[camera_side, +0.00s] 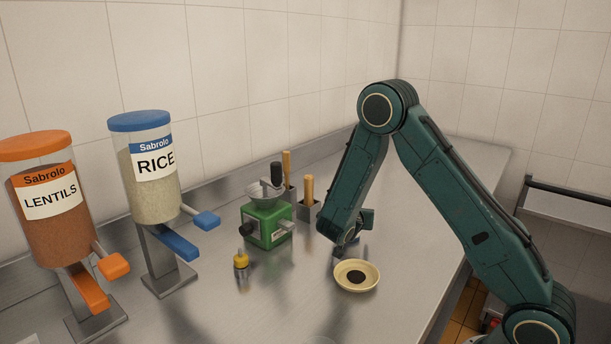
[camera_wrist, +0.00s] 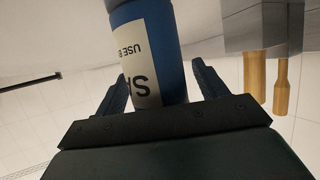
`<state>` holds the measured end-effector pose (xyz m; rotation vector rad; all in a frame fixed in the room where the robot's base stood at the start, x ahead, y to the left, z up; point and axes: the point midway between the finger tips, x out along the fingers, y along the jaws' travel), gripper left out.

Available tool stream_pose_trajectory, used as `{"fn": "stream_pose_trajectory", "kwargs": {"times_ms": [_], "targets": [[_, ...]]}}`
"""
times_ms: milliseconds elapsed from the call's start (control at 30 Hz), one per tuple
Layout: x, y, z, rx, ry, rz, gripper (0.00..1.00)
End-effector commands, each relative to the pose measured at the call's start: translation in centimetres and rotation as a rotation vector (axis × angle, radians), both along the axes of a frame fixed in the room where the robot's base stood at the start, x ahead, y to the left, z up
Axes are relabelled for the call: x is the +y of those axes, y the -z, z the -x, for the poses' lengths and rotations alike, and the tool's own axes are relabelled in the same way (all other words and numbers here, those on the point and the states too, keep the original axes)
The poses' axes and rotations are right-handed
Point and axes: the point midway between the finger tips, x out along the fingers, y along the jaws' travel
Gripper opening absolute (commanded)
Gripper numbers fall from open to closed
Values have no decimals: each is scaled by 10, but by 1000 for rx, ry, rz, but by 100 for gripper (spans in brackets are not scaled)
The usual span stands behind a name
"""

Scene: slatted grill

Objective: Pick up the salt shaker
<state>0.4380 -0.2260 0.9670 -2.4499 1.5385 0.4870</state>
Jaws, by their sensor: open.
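The salt shaker (camera_wrist: 172,42) is a blue cylinder with a cream label, seen upside down in the wrist view, with "SA" partly readable. It stands between the two dark fingers of my gripper (camera_wrist: 161,72), with a gap visible on the right side and a narrower one on the left. The fingers are spread open and not closed on it. In the side view my gripper (camera_side: 350,240) is low over the counter, behind the cream bowl, and I cannot make out the shaker, which my arm seems to hide.
A cream bowl (camera_side: 343,284) with a dark centre sits just in front of my gripper. A green grinder (camera_side: 268,226), wooden-handled tools in grey holders (camera_side: 309,210) and a small yellow-topped bottle (camera_side: 241,260) stand left. Rice (camera_side: 150,185) and lentils (camera_side: 50,225) dispensers stand further left.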

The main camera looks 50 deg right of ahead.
Motion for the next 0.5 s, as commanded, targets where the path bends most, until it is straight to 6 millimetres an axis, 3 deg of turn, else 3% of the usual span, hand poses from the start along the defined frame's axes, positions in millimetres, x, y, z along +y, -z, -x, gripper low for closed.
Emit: {"fn": "stream_pose_trajectory", "kwargs": {"times_ms": [267, 500], "targets": [[0, 0, 0, 0, 0, 0, 72], [0, 0, 0, 0, 0, 0, 28]]}}
